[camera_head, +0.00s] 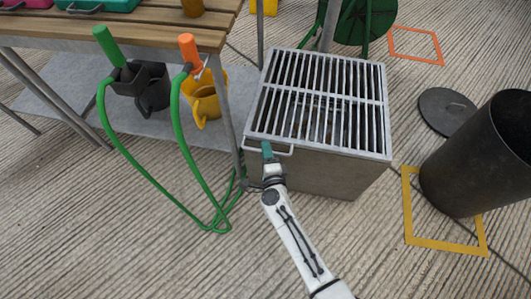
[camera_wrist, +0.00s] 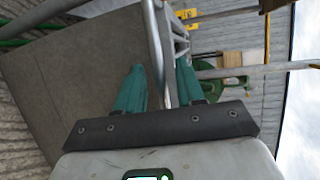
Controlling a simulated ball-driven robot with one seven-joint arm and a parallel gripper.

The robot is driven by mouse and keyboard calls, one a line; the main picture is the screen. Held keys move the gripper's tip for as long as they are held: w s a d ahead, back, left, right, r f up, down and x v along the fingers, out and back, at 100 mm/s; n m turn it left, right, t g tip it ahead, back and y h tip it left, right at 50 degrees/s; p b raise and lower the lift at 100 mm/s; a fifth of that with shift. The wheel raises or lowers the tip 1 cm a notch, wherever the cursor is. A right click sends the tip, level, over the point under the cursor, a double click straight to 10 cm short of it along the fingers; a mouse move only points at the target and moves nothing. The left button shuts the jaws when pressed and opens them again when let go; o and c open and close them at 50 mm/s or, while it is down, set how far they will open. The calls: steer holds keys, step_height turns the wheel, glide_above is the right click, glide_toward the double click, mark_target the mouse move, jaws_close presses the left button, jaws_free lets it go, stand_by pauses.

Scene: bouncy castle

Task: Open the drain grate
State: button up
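The drain grate (camera_head: 318,95) is a grey metal grid of parallel bars. It lies flat on top of a grey box-shaped drain (camera_head: 330,170). A bar handle (camera_head: 282,151) sticks out from the left part of its near edge. My gripper (camera_head: 267,150) is at this handle, reaching from the near side. In the wrist view, the two teal fingers of my gripper (camera_wrist: 160,70) stand apart, with the metal handle bar (camera_wrist: 156,50) running between them. Gaps show beside the bar, so the fingers look open around it. The inside of the drain is mostly hidden by the bars.
A slatted wooden table (camera_head: 130,38) stands left, with a black can (camera_head: 150,85), a yellow can (camera_head: 203,103) and green hoses (camera_head: 150,182) near it. A dark cylindrical bin (camera_head: 475,160) and round lid (camera_head: 446,110) are right. The near floor is open.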

steer(key=shift+w+f, duration=0.1)
steer(key=shift+w, duration=0.35)
jaws_close()
stand_by(0.4)
